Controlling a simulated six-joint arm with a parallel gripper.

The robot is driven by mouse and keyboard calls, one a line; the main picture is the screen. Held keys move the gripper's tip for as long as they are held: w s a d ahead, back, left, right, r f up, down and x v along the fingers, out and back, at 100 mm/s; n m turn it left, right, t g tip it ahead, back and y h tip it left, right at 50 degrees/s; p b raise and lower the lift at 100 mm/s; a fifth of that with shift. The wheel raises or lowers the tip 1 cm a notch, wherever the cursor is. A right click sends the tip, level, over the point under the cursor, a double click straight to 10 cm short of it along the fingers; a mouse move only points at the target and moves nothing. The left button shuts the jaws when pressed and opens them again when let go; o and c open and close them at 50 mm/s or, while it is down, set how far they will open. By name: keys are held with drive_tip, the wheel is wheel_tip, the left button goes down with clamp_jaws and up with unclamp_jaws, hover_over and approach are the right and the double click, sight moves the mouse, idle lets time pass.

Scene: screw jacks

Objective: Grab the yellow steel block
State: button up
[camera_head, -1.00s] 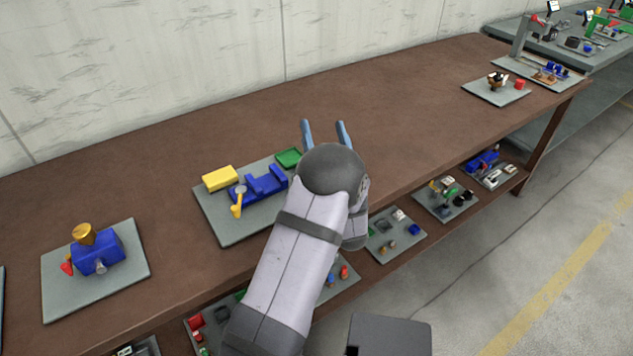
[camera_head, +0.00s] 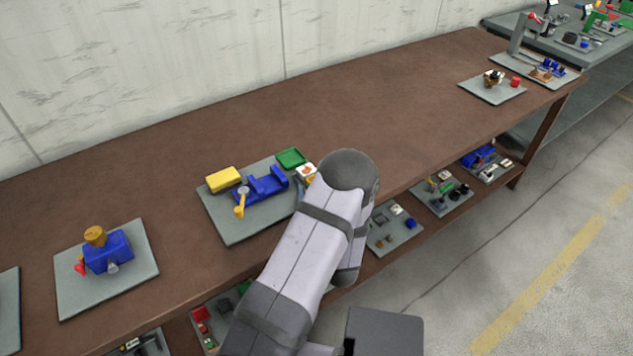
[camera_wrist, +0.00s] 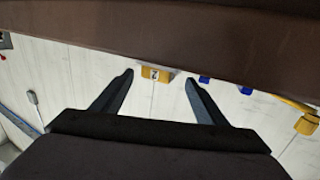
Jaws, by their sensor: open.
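The plain yellow block (camera_head: 223,179) lies at the back left of a grey board on the brown bench, in the head view. A blue vise-like part (camera_head: 262,185) with a yellow crank handle (camera_head: 240,203) stands in front of it. My gripper's fingers are hidden behind my arm there. In the wrist view, which looks upside down, my gripper (camera_wrist: 158,78) is open and empty. A small orange-yellow block with a white label (camera_wrist: 157,73) shows between its fingertips, apparently beyond them. It seems to match the white-topped piece (camera_head: 306,172) at the board's right, not the plain yellow block.
A green tray (camera_head: 291,158) lies at the board's back right. A second board (camera_head: 75,300) with a blue box (camera_head: 107,251) stands to the left. More boards with small parts lie on the lower shelf. The bench behind the yellow block is clear up to the wall.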

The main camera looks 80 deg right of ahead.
drive_tip(key=shift+x, duration=1.25)
drive_tip(key=shift+c, duration=0.7)
drive_tip(key=shift+r, duration=0.1)
drive_tip(key=c, duration=1.3)
drive_tip(key=shift+r, duration=0.1)
drive_tip(key=shift+c, duration=0.2)
drive_tip(key=shift+r+b, duration=0.4)
drive_tip(key=shift+r, duration=4.5)
